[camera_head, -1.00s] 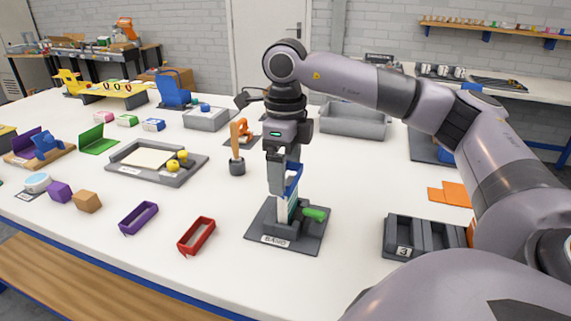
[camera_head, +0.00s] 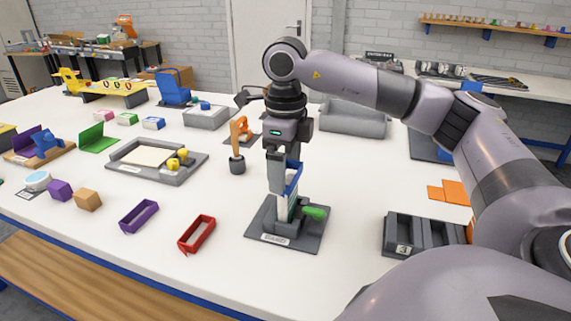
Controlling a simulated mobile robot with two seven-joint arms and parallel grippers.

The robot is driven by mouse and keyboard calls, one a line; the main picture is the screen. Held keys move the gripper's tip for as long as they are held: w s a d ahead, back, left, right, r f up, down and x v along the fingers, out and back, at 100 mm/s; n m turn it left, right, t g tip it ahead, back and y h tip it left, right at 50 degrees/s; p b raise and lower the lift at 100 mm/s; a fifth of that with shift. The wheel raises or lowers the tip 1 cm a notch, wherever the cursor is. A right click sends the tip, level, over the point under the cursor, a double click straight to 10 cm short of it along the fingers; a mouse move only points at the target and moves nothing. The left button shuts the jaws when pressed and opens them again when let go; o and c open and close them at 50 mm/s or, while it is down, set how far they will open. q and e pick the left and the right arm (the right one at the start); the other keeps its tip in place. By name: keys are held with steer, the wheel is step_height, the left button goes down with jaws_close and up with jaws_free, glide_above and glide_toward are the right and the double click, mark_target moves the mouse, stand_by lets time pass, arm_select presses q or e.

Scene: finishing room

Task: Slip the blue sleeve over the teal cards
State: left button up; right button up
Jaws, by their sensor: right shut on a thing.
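My right gripper (camera_head: 284,180) points straight down over the dark grey band stand (camera_head: 310,238) and is shut on the blue sleeve (camera_head: 294,178). The sleeve is an open band, partly hidden behind the gripper's finger. The teal cards (camera_head: 292,206) stand upright in the stand, showing as a narrow strip just below the sleeve. White shows beside them. I cannot tell whether the sleeve is around the top of the cards or only above them. My left gripper is not in view.
A green handle (camera_head: 314,212) sticks out at the stand's right side. An orange-handled tool (camera_head: 238,145) stands behind. A dark tray (camera_head: 402,234) marked 3 is at the right.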

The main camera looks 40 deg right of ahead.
steer(key=shift+f+b, duration=0.95)
steer(key=shift+f, duration=0.4)
stand_by(0.3)
steer(key=o, duration=0.5)
steer(key=shift+o, duration=0.2)
stand_by(0.3)
steer(key=shift+r+p, duration=3.3)
steer(key=shift+r, duration=0.75)
